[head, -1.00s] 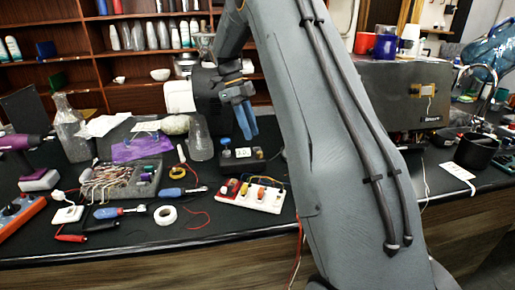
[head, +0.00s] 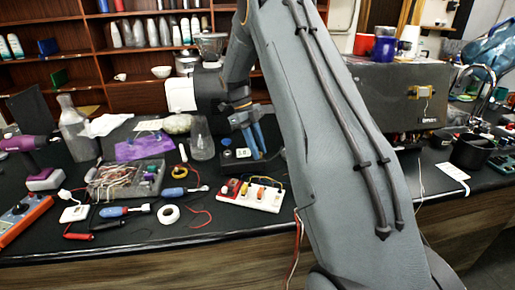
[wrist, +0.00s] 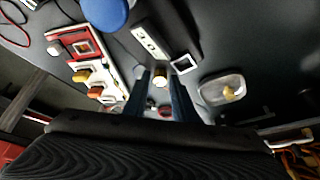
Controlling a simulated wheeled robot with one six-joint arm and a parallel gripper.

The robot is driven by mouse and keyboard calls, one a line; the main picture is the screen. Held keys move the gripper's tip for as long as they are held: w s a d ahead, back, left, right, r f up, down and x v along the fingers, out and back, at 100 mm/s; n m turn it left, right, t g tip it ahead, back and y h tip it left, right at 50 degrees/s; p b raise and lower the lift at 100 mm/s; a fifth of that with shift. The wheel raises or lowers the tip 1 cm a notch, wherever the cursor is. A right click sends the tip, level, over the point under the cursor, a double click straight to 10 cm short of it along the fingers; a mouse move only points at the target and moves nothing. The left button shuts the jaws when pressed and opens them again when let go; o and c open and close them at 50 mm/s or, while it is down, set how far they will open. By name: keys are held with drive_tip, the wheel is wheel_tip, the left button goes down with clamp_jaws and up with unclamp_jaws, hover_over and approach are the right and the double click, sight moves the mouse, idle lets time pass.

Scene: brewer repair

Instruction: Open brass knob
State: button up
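My gripper (head: 256,154) points down over a small black device with a pale display (head: 243,153), behind the board of coloured switches. In the wrist view its two blue fingers (wrist: 161,82) are apart. A second yellowish knob (wrist: 232,93) stands on a pale metal plate to the right of the fingers. The brass knob cannot be made out in the head view.
The switch board (head: 249,194) lies in front of my gripper. A glass beaker (head: 201,139) and a tray of parts (head: 122,181) are to the left. A large metal brewer box (head: 391,95) stands to the right. My arm hides the bench between.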

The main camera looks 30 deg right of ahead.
clamp_jaws()
drive_tip(key=shift+n, duration=0.3)
drive_tip(key=n+b, duration=0.1)
drive_tip(key=n, duration=0.1)
drive_tip(key=n+t+h+b, duration=0.1)
drive_tip(key=n+b, duration=0.1)
drive_tip(key=n, duration=0.1)
drive_tip(key=shift+s+a+t+h, duration=0.1)
drive_tip(key=shift+a+t+h, duration=0.05)
drive_tip(key=shift+t+h, duration=0.15)
drive_tip(key=n+t+b, duration=0.1)
drive_tip(key=n, duration=0.2)
drive_tip(key=n+t+b, duration=0.1)
drive_tip(key=n, duration=0.2)
drive_tip(key=shift+s+r+h+b, duration=0.1)
drive_tip(key=shift+s+h+b, duration=0.1)
drive_tip(key=shift+h+b, duration=0.2)
unclamp_jaws()
